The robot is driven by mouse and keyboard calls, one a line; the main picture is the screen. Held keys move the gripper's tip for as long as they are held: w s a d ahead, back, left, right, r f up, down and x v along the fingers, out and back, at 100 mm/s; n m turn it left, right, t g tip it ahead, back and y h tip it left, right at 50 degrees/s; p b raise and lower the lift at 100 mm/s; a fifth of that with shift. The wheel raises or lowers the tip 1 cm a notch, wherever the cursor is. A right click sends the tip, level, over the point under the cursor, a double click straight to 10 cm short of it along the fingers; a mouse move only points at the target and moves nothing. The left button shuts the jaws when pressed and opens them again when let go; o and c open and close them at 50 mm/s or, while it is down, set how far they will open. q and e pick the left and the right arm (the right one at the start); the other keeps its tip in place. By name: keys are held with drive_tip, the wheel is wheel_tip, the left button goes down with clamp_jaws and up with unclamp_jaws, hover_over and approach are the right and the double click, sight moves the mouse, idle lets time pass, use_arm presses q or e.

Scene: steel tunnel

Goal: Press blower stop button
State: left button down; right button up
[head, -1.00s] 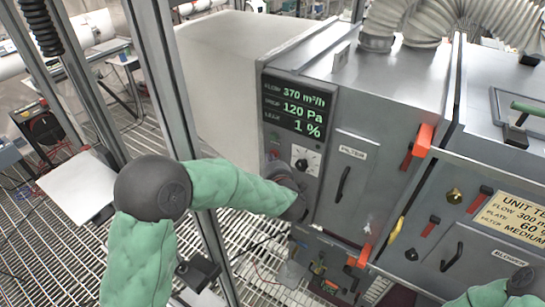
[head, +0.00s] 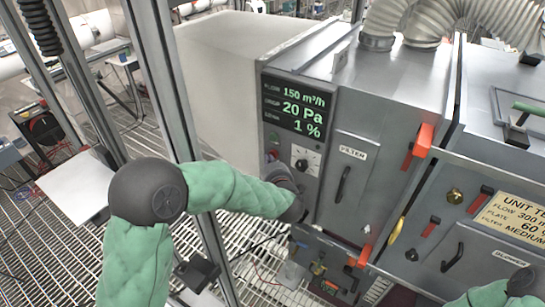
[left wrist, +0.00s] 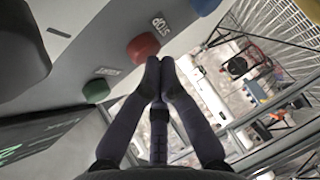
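The red stop button (left wrist: 143,47) is a round knob beside a STOP label (left wrist: 160,22) in the left wrist view. A green button (left wrist: 96,91) with a START label sits on the same grey panel. My left gripper (left wrist: 160,72) has its dark fingers together and empty. Its tips lie right beside the red button in the picture; I cannot tell whether they touch it. In the head view my left wrist (head: 287,190) is in front of the lower panel and the fingers are hard to make out. My right gripper is out of view.
The display (head: 297,107) reads 150 m³/h, 20 Pa and 1 %. A round dial (head: 304,164) sits below it. The filter door (head: 344,184) is to the right, with orange-red latches. A metal frame post (head: 163,80) stands left of the unit, close to my left arm.

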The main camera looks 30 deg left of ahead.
use_arm(q)
drive_tip(key=s, duration=0.6)
drive_tip(key=shift+a, duration=0.2)
idle(0.8)
